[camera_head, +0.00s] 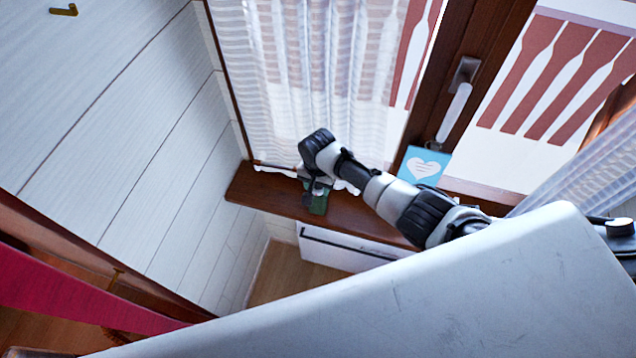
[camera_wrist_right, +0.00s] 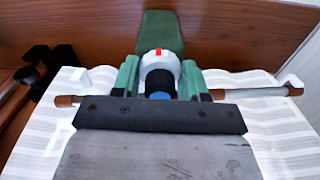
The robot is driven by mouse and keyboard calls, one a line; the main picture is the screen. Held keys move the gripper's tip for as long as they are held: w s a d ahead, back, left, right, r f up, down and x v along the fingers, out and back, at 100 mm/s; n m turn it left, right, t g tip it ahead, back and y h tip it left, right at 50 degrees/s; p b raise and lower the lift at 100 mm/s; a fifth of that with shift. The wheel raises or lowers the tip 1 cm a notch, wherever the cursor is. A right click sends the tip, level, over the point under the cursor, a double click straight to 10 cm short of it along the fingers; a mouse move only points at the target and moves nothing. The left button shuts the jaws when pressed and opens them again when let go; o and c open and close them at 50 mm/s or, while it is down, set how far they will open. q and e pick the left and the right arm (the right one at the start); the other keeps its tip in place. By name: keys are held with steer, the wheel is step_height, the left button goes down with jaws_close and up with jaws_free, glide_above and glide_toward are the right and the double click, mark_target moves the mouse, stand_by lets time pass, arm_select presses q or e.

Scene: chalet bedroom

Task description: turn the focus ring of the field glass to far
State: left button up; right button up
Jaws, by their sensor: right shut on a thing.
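The field glass (camera_head: 317,204) is on the wooden windowsill, at the end of my right arm in the head view. In the right wrist view its dark green body (camera_wrist_right: 160,32) lies beyond a pale grey ring (camera_wrist_right: 162,62) with a red mark facing the camera. A black part with a blue end (camera_wrist_right: 160,83) is on the near side. My right gripper (camera_wrist_right: 158,70) is shut on the ring, a finger on each side. In the head view my right gripper (camera_head: 318,184) is partly hidden by its wrist. Any far marking is not readable. My left gripper is not in view.
The brown windowsill (camera_head: 255,190) runs under the window. A white curtain (camera_head: 290,80) hangs close behind the gripper, with a rod (camera_wrist_right: 255,92) at its edge. A blue card with a white heart (camera_head: 423,166) stands beside my right forearm. A plank wall (camera_head: 150,130) is left.

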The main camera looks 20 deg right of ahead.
steer(key=n+p, duration=0.1)
steer(key=n, duration=0.9)
steer(key=shift+n, duration=0.4)
stand_by(0.4)
steer(key=o, duration=0.9)
steer(key=shift+o, duration=0.2)
step_height(320, 180, up, 11)
steer(key=shift+f, duration=0.1)
